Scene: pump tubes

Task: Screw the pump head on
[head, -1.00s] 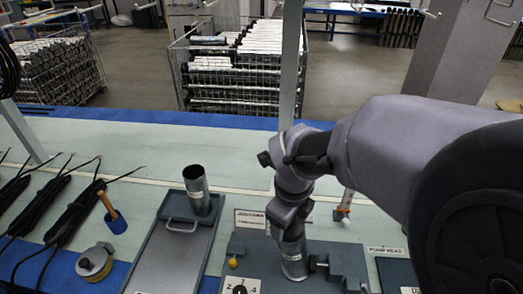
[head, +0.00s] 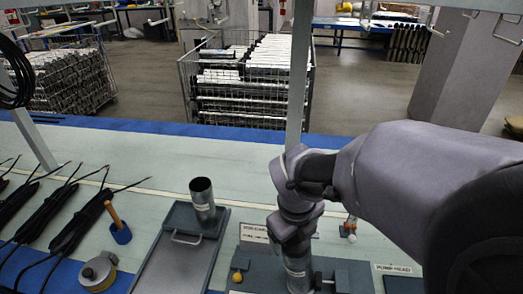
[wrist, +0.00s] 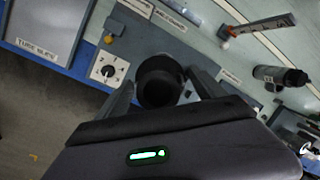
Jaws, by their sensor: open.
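A metal tube (head: 297,270) stands upright at the work station on the bench in the head view. My gripper (head: 294,238) points down right over it. In the wrist view a dark round open end (wrist: 160,80) lies between the two spread fingers of my gripper (wrist: 162,90). Whether the fingers touch it cannot be told. A sign reading PUMP HEAD (head: 397,269) stands to the right in the head view. The pump head itself cannot be picked out with certainty; my arm hides much of that side.
Another tube (head: 202,192) stands on a grey tray (head: 150,282) to the left. A mallet (head: 119,230), a tape roll (head: 99,272) and black cables (head: 85,222) lie farther left. A dial box (wrist: 108,70) and a dark cylinder (wrist: 280,77) show in the wrist view. A post (head: 299,75) rises behind.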

